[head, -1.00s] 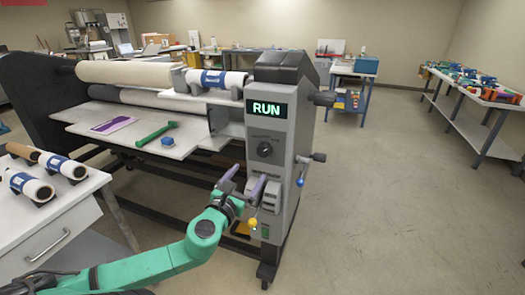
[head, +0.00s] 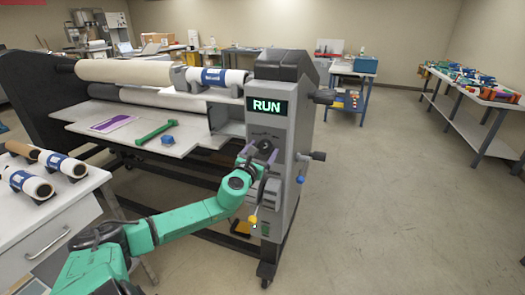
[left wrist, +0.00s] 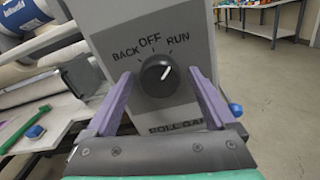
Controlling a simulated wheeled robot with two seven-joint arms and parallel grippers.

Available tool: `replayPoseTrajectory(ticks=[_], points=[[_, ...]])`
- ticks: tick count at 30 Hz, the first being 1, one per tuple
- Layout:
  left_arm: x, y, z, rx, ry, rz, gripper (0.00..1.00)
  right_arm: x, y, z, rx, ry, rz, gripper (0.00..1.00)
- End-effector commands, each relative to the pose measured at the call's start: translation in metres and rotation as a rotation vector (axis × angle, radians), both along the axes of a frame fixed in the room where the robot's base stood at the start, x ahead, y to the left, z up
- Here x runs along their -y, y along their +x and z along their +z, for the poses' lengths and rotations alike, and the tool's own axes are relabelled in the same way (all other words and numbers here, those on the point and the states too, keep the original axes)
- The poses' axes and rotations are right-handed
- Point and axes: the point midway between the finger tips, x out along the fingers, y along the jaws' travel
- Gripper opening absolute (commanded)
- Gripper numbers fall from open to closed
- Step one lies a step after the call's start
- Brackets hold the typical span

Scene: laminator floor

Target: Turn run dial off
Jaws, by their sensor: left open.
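The run dial (left wrist: 159,76) is a round black knob on the grey panel of the laminator, with BACK, OFF and RUN printed above it. Its white mark points up and to the right, toward RUN. The dial also shows in the head view (head: 265,144), partly hidden by my gripper. The lit display (head: 267,106) above it reads RUN. My left gripper (head: 261,153) is open in front of the panel. In the left wrist view its purple fingers (left wrist: 159,92) stand one on each side of the dial, with visible gaps to it. My right gripper is not in view.
A yellow-knobbed lever (head: 253,220) hangs below the dial, and a blue-knobbed crank (head: 300,180) sticks out at the panel's right side. A green tool (head: 156,132) and a small blue block (head: 168,140) lie on the feed table. The floor to the right is clear.

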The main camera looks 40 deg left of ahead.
Motion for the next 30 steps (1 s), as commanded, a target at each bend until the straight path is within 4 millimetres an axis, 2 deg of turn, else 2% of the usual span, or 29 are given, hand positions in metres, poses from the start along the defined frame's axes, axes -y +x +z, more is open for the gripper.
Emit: replayPoseTrajectory(ticks=[4,5,9,11,12,22,30], points=[[0.0001,-0.0002,-0.0004,0.000,0.001,0.000,0.89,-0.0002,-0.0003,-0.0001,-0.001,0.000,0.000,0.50],[0.0001,-0.0002,-0.0004,0.000,0.001,0.000,0.85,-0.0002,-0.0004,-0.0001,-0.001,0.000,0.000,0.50],[0.0001,-0.0003,-0.0003,0.000,0.000,0.000,0.31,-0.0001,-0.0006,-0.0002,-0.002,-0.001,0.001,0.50],[0.0001,-0.0003,-0.0003,0.000,0.001,0.000,0.08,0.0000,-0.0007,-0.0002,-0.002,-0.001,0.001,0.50],[0.0000,-0.0003,-0.0003,0.000,0.001,0.000,0.03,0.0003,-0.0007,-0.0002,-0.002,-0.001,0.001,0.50],[0.0002,-0.0004,-0.0007,0.015,-0.044,0.000,0.03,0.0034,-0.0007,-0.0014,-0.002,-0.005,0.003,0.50],[0.0004,-0.0004,-0.0016,0.069,-0.197,0.001,0.03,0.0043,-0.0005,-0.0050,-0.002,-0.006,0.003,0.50]])
